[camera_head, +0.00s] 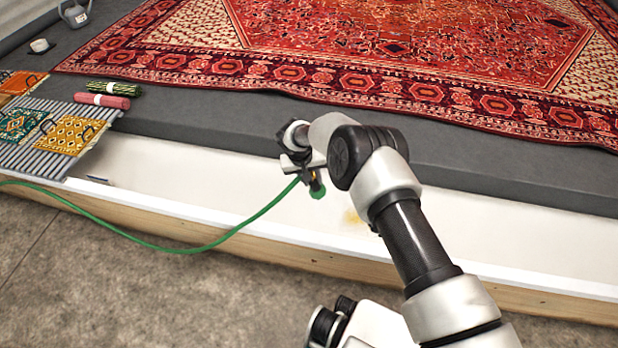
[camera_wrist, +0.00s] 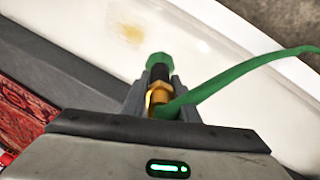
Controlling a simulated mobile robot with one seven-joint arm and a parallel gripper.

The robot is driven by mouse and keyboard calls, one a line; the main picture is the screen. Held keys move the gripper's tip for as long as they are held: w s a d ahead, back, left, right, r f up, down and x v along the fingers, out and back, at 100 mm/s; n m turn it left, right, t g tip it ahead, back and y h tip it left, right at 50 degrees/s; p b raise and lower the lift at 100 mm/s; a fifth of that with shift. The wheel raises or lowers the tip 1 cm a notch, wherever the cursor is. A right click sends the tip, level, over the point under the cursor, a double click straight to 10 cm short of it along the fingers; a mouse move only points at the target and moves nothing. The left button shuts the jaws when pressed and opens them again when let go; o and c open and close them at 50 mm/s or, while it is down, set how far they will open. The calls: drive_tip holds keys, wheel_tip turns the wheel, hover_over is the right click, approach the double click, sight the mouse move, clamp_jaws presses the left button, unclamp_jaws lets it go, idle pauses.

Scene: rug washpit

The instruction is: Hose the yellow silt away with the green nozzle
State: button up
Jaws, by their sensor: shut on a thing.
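The green nozzle (camera_head: 317,191) has a brass body and hangs over the white trough, held in my gripper (camera_head: 306,172). In the wrist view my gripper (camera_wrist: 160,100) is shut on the nozzle (camera_wrist: 159,62), whose green tip points away from me toward the trough floor. A green hose (camera_head: 200,248) runs from the nozzle over the trough's front edge to the left. A small patch of yellow silt (camera_head: 352,216) lies on the white surface, right of the nozzle and partly beside my arm. It also shows in the wrist view (camera_wrist: 128,33), ahead and left of the nozzle tip. No water is visible.
The white trough (camera_head: 230,180) has a wooden front wall (camera_head: 300,254). A large red patterned rug (camera_head: 400,60) lies on the grey platform behind it. Small patterned mats (camera_head: 70,134), rolled pieces (camera_head: 103,100) and a grey watering can (camera_head: 75,14) are at the left.

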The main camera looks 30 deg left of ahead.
drive_tip(key=w+d+r+p, duration=0.1)
drive_tip(key=w+d+r, duration=0.1)
drive_tip(key=d, duration=1)
drive_tip(key=w+d+r+p, duration=0.1)
drive_tip(key=w+d, duration=0.4)
drive_tip(key=d, duration=0.7)
drive_tip(key=shift+d+r+p, duration=0.2)
drive_tip(key=shift+r+p, duration=0.2)
drive_tip(key=shift+r, duration=0.1)
idle(3.1)
idle(0.4)
